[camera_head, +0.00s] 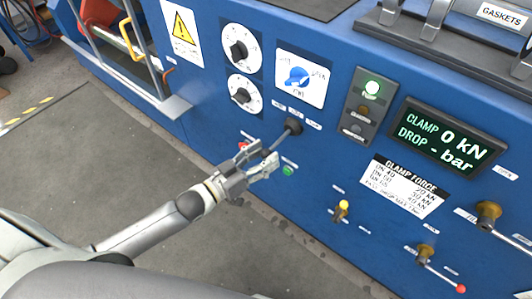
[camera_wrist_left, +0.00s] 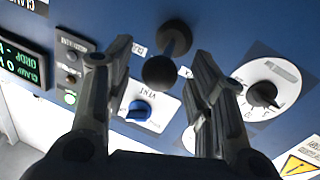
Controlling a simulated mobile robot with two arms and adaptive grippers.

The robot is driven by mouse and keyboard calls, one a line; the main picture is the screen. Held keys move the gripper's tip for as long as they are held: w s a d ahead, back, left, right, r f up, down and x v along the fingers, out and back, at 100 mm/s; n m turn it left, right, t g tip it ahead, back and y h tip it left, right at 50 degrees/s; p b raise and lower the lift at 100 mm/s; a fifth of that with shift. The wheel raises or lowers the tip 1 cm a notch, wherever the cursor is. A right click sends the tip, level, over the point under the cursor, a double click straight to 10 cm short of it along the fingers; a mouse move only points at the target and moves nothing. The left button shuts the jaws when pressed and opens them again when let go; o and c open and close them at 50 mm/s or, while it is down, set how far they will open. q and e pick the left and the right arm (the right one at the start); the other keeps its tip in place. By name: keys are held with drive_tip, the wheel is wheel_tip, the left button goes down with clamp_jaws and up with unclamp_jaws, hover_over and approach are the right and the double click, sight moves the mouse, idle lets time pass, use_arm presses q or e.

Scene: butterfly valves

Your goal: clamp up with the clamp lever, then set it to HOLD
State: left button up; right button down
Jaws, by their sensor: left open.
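The clamp lever (camera_head: 283,135) is a short rod on a dark round pivot on the blue panel, pointing down-left toward my left gripper. Three small labels sit above it, too small to read. My left gripper (camera_head: 264,160) is open at the lever's free end. In the left wrist view the lever's black ball knob (camera_wrist_left: 159,71) lies between the two open fingers, with no clear contact. The display (camera_head: 447,138) reads CLAMP 0 kN and DROP - bar. My right gripper is not in view.
A blue selector knob (camera_head: 298,76) on a white plate is above the lever. Two white dials (camera_head: 241,43) are up-left of it. A green button (camera_head: 289,170) and a partly hidden red button (camera_head: 243,145) flank my gripper. A green lamp (camera_head: 371,88) glows. Small valve handles (camera_head: 488,212) stick out at right.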

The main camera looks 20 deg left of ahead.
use_arm(q)
drive_tip(key=shift+w+d, duration=0.4)
drive_tip(key=shift+w, duration=0.2)
drive_tip(key=shift+c, duration=0.3)
clamp_jaws()
